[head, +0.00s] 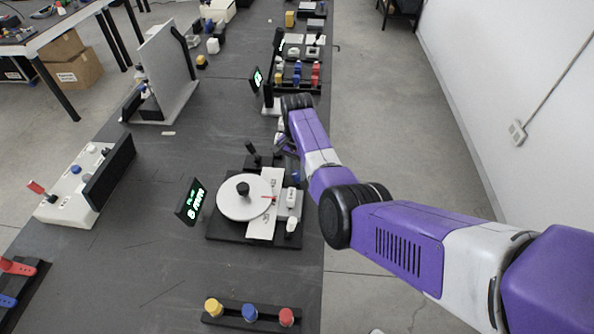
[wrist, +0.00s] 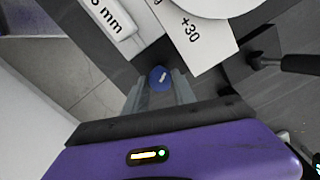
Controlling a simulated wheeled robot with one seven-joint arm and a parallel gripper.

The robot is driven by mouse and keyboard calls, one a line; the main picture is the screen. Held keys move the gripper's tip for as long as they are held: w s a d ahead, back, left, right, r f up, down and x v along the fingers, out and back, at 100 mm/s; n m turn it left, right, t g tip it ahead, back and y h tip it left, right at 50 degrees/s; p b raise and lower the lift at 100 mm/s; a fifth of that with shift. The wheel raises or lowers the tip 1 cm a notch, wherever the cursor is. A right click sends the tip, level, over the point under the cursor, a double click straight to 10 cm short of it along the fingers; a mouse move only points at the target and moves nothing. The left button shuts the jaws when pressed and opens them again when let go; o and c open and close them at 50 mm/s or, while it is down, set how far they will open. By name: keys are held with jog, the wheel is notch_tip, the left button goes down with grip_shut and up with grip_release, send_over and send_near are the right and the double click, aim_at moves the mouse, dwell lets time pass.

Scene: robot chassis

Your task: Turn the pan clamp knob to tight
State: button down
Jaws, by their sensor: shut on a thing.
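The blue clamp knob (wrist: 160,77), with a short white mark on top, sits between my two fingertips in the wrist view. The mark runs diagonally. My gripper (wrist: 160,84) is shut on the knob, one grey finger on each side. In the head view my gripper (head: 287,148) is at the far right corner of the pan device, mostly hidden by my arm. The pan device has a white round disc (head: 236,207) on a black base (head: 222,229). I cannot make out the knob clearly in the head view.
A white plate marked +30 (wrist: 200,45) and a white block marked mm (wrist: 105,22) lie just beyond the knob. A black lever (wrist: 295,64) is at the right. A small display with green text (head: 190,201) stands left of the disc. The table's right edge is close.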

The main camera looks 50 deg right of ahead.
aim_at(297, 173)
jog(key=c, duration=1)
grip_release()
notch_tip(297, 173, up, 8)
jog(key=shift+f+b, duration=0.1)
jog(key=shift+b, duration=0.25)
